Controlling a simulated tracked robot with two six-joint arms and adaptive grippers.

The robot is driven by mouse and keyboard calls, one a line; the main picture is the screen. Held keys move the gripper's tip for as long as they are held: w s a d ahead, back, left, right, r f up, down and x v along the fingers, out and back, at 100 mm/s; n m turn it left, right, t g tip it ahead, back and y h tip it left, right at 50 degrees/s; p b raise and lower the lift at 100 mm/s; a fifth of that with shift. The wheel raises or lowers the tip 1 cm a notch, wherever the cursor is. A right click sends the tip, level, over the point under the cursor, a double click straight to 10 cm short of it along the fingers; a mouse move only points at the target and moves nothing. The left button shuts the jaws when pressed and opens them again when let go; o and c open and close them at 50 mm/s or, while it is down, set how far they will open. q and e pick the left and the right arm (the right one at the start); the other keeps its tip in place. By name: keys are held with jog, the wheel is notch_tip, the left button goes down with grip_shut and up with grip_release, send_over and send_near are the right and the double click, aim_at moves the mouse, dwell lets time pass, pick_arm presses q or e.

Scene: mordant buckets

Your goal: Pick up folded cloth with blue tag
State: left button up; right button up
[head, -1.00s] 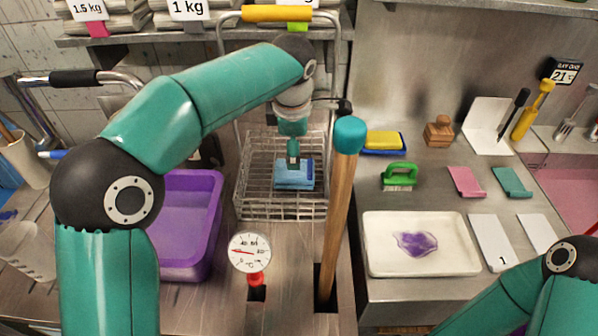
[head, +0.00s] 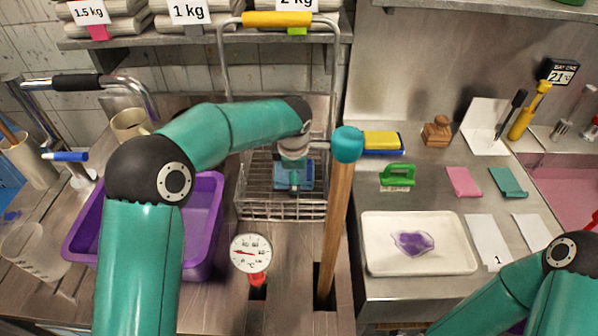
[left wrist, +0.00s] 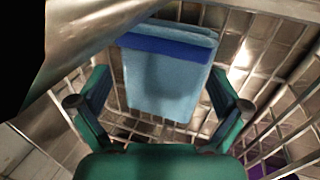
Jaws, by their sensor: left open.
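A folded light-blue cloth (head: 307,176) lies in a wire basket (head: 283,210) in the head view. In the left wrist view the cloth (left wrist: 165,88) has a dark blue band across its far end. My left gripper (head: 294,187) is over the cloth and hides part of it. In the left wrist view its two fingers stand apart, one on each side of the cloth, with nothing gripped. I cannot tell how far the fingertips are above the cloth. My right arm shows at the lower right, but its gripper is outside the frame.
The basket's wire walls surround the cloth. A wooden pole with a teal cap (head: 347,145) stands close on the right. A purple tub (head: 208,215) is on the left and a dial thermometer (head: 250,253) in front. A shelf with folded bundles (head: 185,28) is behind.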

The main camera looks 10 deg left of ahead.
pick_arm(q)
jog(key=c, duration=1.1)
jog(key=shift+c, duration=0.2)
jog(key=shift+r, duration=0.2)
